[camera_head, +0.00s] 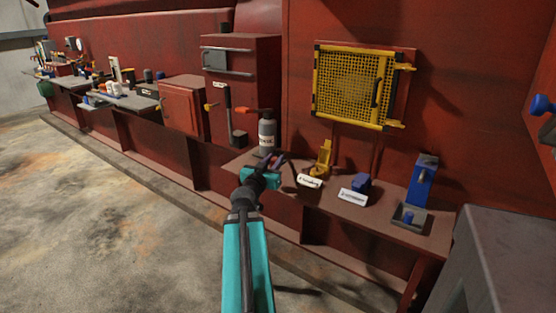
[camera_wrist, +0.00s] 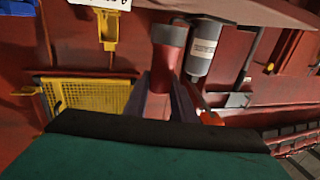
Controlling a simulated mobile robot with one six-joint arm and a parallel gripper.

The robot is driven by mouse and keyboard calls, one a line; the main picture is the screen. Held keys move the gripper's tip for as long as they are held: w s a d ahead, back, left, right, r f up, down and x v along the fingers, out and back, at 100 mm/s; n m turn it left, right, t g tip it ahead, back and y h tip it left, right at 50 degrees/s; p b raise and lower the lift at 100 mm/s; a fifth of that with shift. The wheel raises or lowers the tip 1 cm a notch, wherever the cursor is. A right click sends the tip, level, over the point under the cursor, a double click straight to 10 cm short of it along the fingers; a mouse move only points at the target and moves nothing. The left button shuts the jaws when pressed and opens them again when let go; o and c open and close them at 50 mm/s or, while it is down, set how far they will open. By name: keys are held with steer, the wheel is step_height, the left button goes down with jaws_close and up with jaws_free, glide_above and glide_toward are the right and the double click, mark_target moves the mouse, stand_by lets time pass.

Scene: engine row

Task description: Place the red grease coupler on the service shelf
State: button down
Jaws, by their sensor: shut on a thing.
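The red grease coupler (camera_wrist: 172,72) is a red cylinder with a grey collar. In the wrist view it stands between the two dark fingers of my gripper (camera_wrist: 165,100), which is shut on it. In the head view my teal gripper (camera_head: 272,163) is over the left part of a red shelf (camera_head: 385,222), in front of a grey bottle. The coupler is hard to make out there. I cannot tell whether it touches the shelf, or whether this is the service shelf; its labels are too small to read.
The grey bottle (camera_head: 267,134) stands close behind my gripper. A yellow part (camera_head: 321,160), a blue block (camera_head: 361,182) and a blue-and-grey stand (camera_head: 420,185) are on the shelf to the right. A yellow mesh guard (camera_head: 355,85) hangs above. A grey cabinet (camera_head: 510,240) is at right.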

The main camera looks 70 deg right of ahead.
steer(key=w+d+p, duration=0.1)
steer(key=d+p, duration=0.1)
steer(key=d, duration=0.4)
steer(key=shift+w+f+p, duration=0.3)
steer(key=shift+w, duration=0.1)
steer(key=shift+d, duration=0.1)
steer(key=shift+s+d+f, duration=0.1)
steer(key=shift+d+f, duration=0.15)
steer(key=shift+f, duration=0.4)
steer(key=shift+d+f, duration=0.2)
steer(key=shift+f, duration=0.4)
steer(key=shift+w+a+f+p, duration=0.15)
steer(key=shift+w+f+p, duration=0.15)
steer(key=shift+f, duration=0.25)
steer(key=shift+f, duration=0.1)
steer(key=c, duration=1.5)
jaws_free()
